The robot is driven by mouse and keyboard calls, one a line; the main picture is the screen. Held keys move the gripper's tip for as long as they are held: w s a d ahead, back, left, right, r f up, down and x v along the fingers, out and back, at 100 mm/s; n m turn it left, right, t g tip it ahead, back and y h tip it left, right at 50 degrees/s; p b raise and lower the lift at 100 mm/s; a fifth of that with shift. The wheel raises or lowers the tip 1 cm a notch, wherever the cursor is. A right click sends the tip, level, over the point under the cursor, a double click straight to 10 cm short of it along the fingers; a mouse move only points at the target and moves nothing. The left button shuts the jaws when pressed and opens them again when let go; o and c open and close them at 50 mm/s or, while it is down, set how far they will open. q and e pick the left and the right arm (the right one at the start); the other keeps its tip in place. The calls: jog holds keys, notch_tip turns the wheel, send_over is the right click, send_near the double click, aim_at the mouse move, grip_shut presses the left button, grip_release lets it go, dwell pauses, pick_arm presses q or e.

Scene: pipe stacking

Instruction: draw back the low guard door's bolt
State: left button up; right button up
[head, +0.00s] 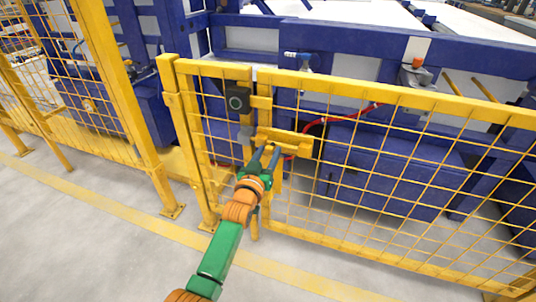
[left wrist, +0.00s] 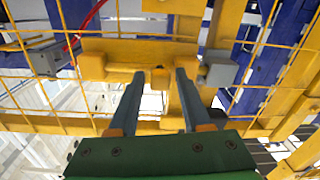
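The low guard door (head: 390,150) is a yellow framed mesh panel in the head view. Its bolt (head: 290,142) is a yellow bar assembly near the door's left edge. In the left wrist view the bolt (left wrist: 125,50) runs across the upper part, with a small yellow knob (left wrist: 159,78) at its middle. My left gripper (head: 268,150) is at the bolt, its two fingers apart. In the left wrist view the left gripper (left wrist: 160,74) has its fingertips on either side of the knob, with gaps visible. Part of the bolt is hidden by the fingers in the head view. My right gripper is not in view.
A dark box with a round button (head: 238,99) sits on the fence above the bolt. A grey block (left wrist: 218,69) is beside the bolt. Yellow posts (head: 185,140) stand left. Blue machinery (head: 400,185) and a red cable lie behind the mesh. Grey floor (head: 90,230) in front is clear.

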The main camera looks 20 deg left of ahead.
pick_arm(q)
grip_shut()
dwell(1.2)
